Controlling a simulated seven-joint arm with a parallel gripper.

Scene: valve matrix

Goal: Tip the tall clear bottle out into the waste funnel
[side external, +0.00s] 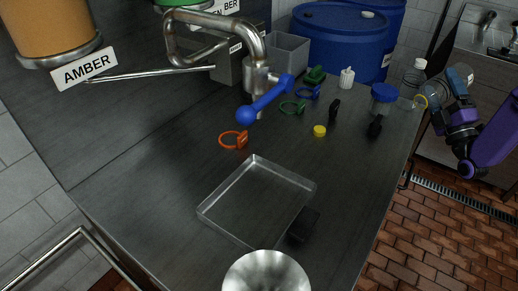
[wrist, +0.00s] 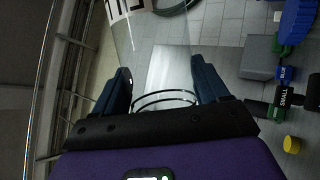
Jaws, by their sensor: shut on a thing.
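My gripper (side external: 448,97) is at the right edge of the bench in the side view, with blue fingers shut on a clear vessel, apparently the tall clear bottle (side external: 436,98). A steel funnel-like bowl (side external: 266,272), apparently the waste funnel, is at the bottom of the side view, far from my gripper.
A white-capped clear bottle (side external: 414,78) and a blue-lidded jar (side external: 383,98) stand beside my gripper. Blue drums (side external: 338,45) stand behind. The bench's left front is clear.

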